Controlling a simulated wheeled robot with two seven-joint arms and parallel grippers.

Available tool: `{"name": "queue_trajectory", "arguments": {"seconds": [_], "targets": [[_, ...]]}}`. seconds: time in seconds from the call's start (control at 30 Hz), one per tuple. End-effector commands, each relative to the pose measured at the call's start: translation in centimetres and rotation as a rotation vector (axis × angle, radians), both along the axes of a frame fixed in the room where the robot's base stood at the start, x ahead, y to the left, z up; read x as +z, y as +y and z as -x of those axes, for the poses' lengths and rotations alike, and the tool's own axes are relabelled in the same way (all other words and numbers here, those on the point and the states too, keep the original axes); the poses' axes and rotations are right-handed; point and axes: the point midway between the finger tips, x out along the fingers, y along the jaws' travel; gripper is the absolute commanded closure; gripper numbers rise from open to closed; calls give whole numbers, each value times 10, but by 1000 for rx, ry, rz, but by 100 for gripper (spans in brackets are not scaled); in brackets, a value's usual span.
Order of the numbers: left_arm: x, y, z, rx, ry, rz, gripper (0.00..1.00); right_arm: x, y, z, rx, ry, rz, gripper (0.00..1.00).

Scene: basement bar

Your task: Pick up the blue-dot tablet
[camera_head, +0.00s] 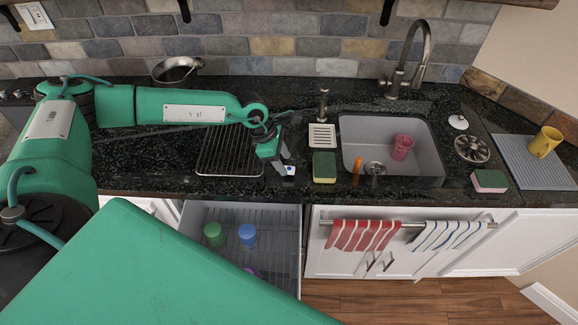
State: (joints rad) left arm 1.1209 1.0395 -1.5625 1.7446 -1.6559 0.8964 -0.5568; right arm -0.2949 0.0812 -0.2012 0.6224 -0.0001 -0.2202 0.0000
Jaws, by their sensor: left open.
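The blue-dot tablet (290,171) is a small white piece with a blue mark, near the front of the dark counter. My left gripper (284,163) reaches in from the left and points down at it. Its jaws are open, with the fingertips right at the tablet. The fingers partly hide the tablet, and I cannot tell whether they touch it. My right gripper is not in view.
A wire rack (228,155) lies left of the gripper; a green-and-yellow sponge (324,168) stands close to its right. The sink (425,135) holds a pink cup (402,147). Below, an open drawer (285,214) holds a green cup (214,234) and a blue cup (248,236).

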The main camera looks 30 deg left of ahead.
Motion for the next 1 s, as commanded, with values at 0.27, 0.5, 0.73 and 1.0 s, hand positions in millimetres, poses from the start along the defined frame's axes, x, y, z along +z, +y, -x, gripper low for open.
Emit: {"name": "queue_trajectory", "arguments": {"seconds": [0.27, 0.5, 0.73, 1.0], "targets": [[-23, -8, -3, 0, 0, 0, 53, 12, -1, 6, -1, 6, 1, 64], [-23, -8, -3, 0, -1, 0, 63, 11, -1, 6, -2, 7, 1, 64], [-23, -8, -3, 0, -1, 0, 100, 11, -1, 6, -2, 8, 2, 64], [-22, -8, -4, 0, -1, 1, 100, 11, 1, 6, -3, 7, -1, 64]]}}
